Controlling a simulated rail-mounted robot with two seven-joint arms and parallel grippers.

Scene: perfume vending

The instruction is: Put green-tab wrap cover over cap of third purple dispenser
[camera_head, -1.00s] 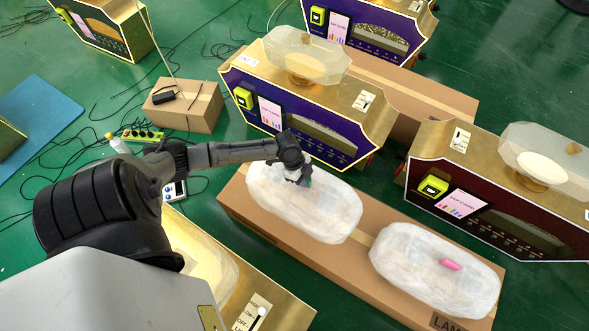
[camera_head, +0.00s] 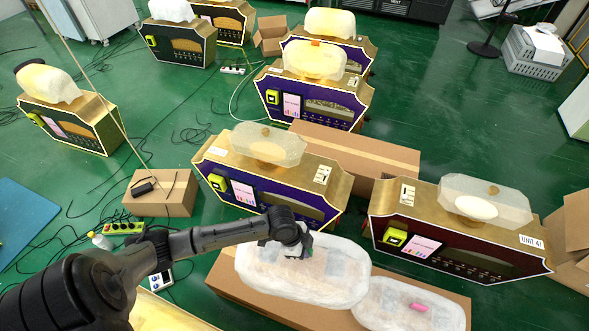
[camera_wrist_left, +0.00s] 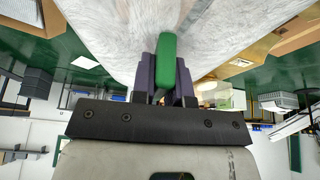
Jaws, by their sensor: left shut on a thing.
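My left gripper (camera_head: 292,248) is shut on the green tab (camera_wrist_left: 166,62) of a white, translucent wrap cover (camera_head: 312,277). The cover hangs at the gripper, above or at the cardboard box; any gap beneath it is hard to judge. In the left wrist view the cover (camera_wrist_left: 120,25) fills the top, with the tab between the fingers. The nearest purple dispenser (camera_head: 235,190) stands just behind the gripper, its clear faceted cap (camera_head: 265,143) uncovered. Two more purple dispensers (camera_head: 300,105) (camera_head: 362,62) stand behind it with yellowish covered caps. My right gripper is out of view.
A pink-tab wrap cover (camera_head: 395,308) lies on the long cardboard box (camera_head: 235,287). A dark red dispenser (camera_head: 450,255) with a bare clear cap stands right. Cardboard boxes (camera_head: 375,160) (camera_head: 165,193) flank the nearest purple dispenser. Cables lie on the green floor.

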